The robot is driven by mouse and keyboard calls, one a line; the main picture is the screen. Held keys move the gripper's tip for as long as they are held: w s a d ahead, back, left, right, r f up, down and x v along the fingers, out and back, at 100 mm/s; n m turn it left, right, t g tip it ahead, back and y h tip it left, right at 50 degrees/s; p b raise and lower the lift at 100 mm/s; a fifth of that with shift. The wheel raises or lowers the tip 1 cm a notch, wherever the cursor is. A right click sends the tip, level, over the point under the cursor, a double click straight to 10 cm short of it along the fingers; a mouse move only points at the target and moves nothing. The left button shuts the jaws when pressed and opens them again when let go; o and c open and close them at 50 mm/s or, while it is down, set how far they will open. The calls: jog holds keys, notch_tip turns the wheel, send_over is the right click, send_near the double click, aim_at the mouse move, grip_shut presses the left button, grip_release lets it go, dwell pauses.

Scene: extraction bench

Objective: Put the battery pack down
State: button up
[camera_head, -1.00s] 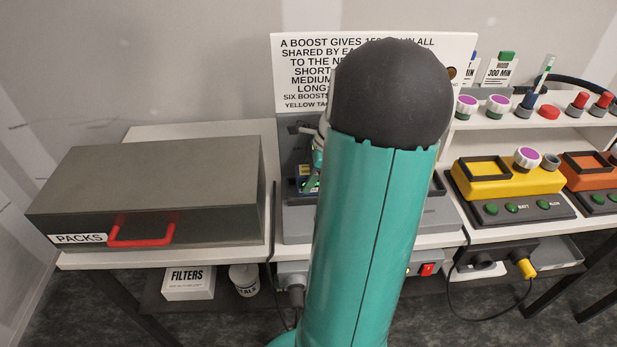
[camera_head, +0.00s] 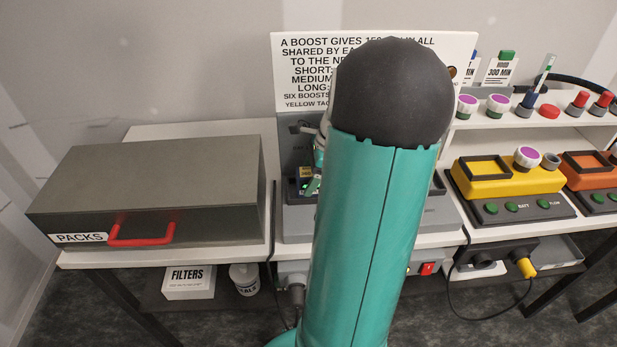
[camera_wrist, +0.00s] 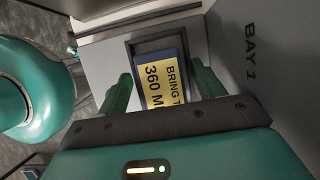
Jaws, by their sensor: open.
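The battery pack (camera_wrist: 166,84) is dark blue with a yellow label reading "BRING T" and "360 M", cut off. In the wrist view it sits in a recessed slot of the grey unit marked BAY 1 (camera_wrist: 253,42). My gripper (camera_wrist: 162,82) is open, with one green finger on each side of the pack. The fingers look apart from the pack, though I cannot tell how close they are. In the head view my own arm hides most of the grey bay unit (camera_head: 435,215) and of my gripper.
A grey case marked PACKS (camera_head: 160,185) with a red handle (camera_head: 142,234) stands on the left. A yellow device (camera_head: 508,180) and an orange one (camera_head: 590,170) stand on the right. A sign (camera_head: 300,75) stands behind the bay unit. A black cable (camera_head: 272,210) hangs beside it.

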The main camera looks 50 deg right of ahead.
jog(key=v, duration=1.1)
jog(key=shift+d+r, duration=0.15)
jog(key=shift+r, duration=0.1)
jog(key=w+a+r+n, duration=0.1)
jog(key=w+a+n, duration=0.1)
jog(key=a, duration=0.4)
jog(key=w+a+r+n+h, duration=0.1)
jog(key=w+a+n, duration=0.1)
jog(key=a+n, duration=0.3)
jog(key=w+a+r+n+g+h, duration=0.1)
jog(key=a+n, duration=0.3)
jog(key=a, duration=0.4)
jog(key=shift+w+r, duration=0.45)
jog(key=s+a+n+t, duration=0.1)
jog(key=s+a+n, duration=0.2)
jog(key=a+n, duration=0.5)
jog(key=s+a+n+t, duration=0.2)
jog(key=a+n, duration=0.6)
jog(key=a, duration=0.3)
jog(key=shift+s+a+n+h, duration=0.25)
jog(key=shift+s+n+h, duration=0.15)
jog(key=c, duration=0.6)
jog(key=shift+d, duration=0.1)
jog(key=shift+c, duration=0.5)
